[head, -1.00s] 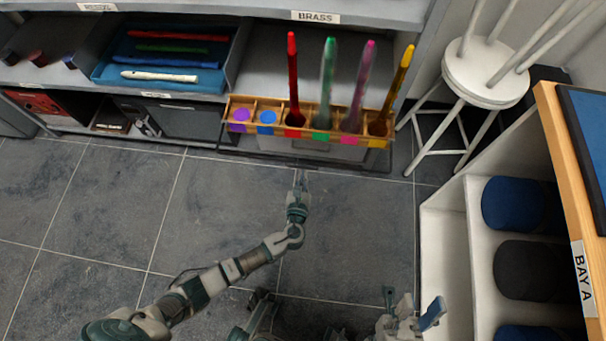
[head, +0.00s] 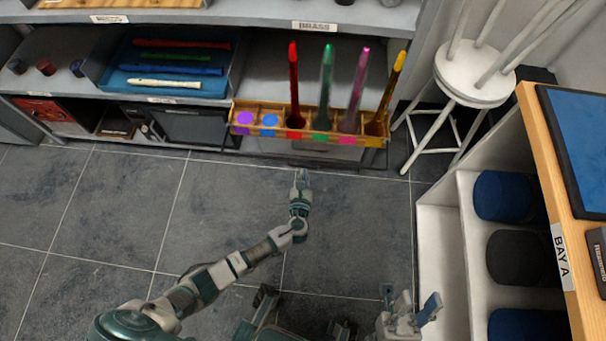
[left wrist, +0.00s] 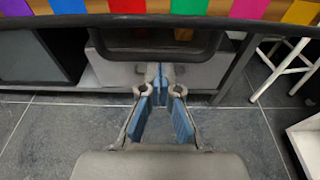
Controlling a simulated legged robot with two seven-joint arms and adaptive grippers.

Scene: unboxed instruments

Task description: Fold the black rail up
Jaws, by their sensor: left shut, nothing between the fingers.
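The black rail (left wrist: 235,70) is a thin dark bar low under the front of the wooden instrument rack (head: 243,106). In the left wrist view its side runs down at the right and its long bar crosses low behind my fingers. In the head view it is a faint line near the floor. My left gripper (head: 302,173) is shut and empty, its fingertips (left wrist: 160,72) at the middle of the rail. I cannot tell whether they touch it. My right gripper (head: 410,305) is at the bottom of the head view, fingers apart, away from the rail.
Several coloured instruments stand upright in the rack. A dark rounded loop (left wrist: 160,54) hangs under it. A white stool (head: 475,75) stands to the right. White cubbies (head: 440,245) and a wooden counter (head: 545,180) bound the right side. The floor at left is clear.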

